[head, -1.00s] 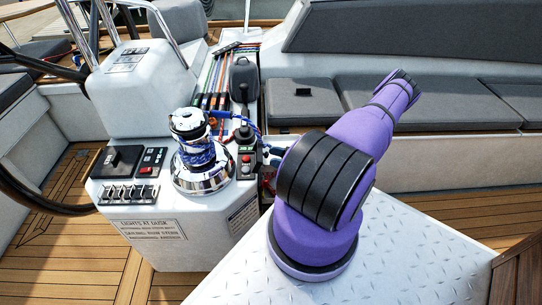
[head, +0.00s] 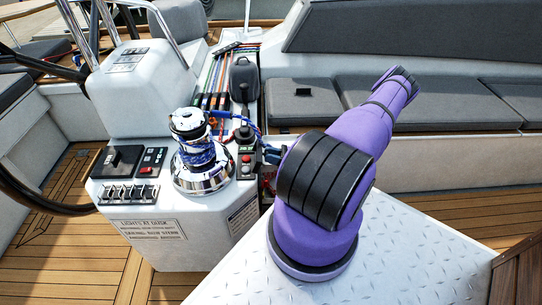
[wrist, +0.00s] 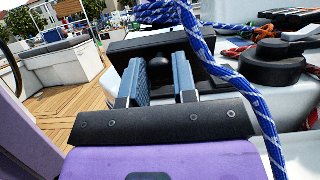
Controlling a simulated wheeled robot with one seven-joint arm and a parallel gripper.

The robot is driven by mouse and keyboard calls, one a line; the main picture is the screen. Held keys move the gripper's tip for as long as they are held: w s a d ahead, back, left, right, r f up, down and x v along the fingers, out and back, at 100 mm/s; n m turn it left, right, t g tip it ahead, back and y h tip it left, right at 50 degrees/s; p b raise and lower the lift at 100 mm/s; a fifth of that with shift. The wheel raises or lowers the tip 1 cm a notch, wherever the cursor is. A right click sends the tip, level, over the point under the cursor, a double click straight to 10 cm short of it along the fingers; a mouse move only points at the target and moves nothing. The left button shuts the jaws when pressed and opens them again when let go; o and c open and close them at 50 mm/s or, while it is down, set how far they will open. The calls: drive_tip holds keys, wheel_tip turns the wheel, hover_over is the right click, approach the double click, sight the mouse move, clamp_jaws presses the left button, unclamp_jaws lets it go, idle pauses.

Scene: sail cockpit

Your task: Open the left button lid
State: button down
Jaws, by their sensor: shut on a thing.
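My gripper (wrist: 163,82) shows in the wrist view with its two blue fingers apart around a dark rounded knob (wrist: 157,66). The knob stands in front of a dark, box-like part (wrist: 125,48); I cannot tell whether this is the left button lid. In the head view my gripper (head: 272,155) is small and partly hidden by my arm, just right of a dark panel (head: 246,178) with red buttons (head: 246,159). No lid can be clearly told apart there.
A chrome winch (head: 200,178) stands left of the panel, with switches (head: 130,193) further left. A black round fitting (wrist: 272,62) and red rope (wrist: 312,66) lie to the right.

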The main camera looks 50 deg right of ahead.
drive_tip(key=shift+w+a+r+g+h, duration=0.2)
drive_tip(key=shift+r+g+h, duration=0.1)
drive_tip(key=shift+g, duration=0.2)
drive_tip(key=shift+w+a+r+g+h, duration=0.15)
drive_tip(key=shift+r+g+h, duration=0.15)
drive_tip(key=shift+g, duration=0.2)
drive_tip(key=shift+d, duration=0.1)
drive_tip(key=c, duration=0.9)
unclamp_jaws()
drive_tip(key=v, duration=1)
drive_tip(key=shift+s+d, duration=0.2)
drive_tip(key=shift+s, duration=0.1)
drive_tip(key=shift+f, duration=0.1)
